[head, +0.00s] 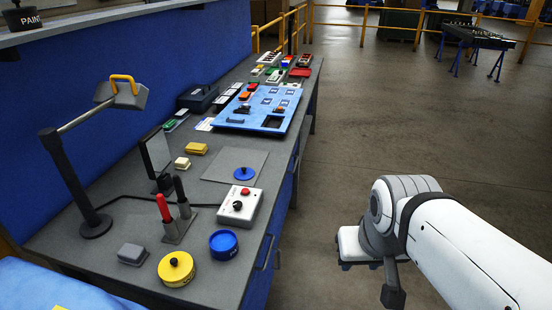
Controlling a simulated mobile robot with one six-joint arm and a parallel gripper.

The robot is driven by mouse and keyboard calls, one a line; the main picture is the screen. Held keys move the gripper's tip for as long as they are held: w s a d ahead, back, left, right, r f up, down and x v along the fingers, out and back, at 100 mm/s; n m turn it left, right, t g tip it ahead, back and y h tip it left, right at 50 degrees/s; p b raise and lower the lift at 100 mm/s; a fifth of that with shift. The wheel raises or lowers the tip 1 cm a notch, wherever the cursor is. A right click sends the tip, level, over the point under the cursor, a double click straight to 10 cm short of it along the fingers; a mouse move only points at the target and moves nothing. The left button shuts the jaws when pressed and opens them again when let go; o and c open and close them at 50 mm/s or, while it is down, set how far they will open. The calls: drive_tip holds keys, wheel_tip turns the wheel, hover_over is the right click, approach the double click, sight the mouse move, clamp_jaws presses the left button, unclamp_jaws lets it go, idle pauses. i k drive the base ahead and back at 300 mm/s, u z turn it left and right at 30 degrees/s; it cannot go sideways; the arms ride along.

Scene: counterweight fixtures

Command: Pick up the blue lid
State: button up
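The blue lid (244,173) is a small round disc with a knob on top. It lies on a thin grey mat (219,166) on the workbench. A round blue tub (223,244) stands nearer to me at the bench's right edge. My white and grey arm reaches in at the right over the floor, well clear of the bench and the lid. I cannot make out the gripper's fingers at its end, so whether it is open or shut is not visible.
A grey box with a red button (239,206) stands between lid and tub. A yellow round lid (176,267) and a holder with red and black handles (179,228) are nearer. A lamp (83,170) stands left. A blue board (258,107) lies beyond.

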sight(244, 174)
drive_tip(key=z, duration=1.15)
drive_tip(key=i, duration=2.4)
drive_tip(key=u, duration=1.8)
drive_tip(key=k, duration=0.1)
drive_tip(key=u, duration=1.5)
drive_tip(key=i, duration=1)
drive_tip(key=u, duration=0.05)
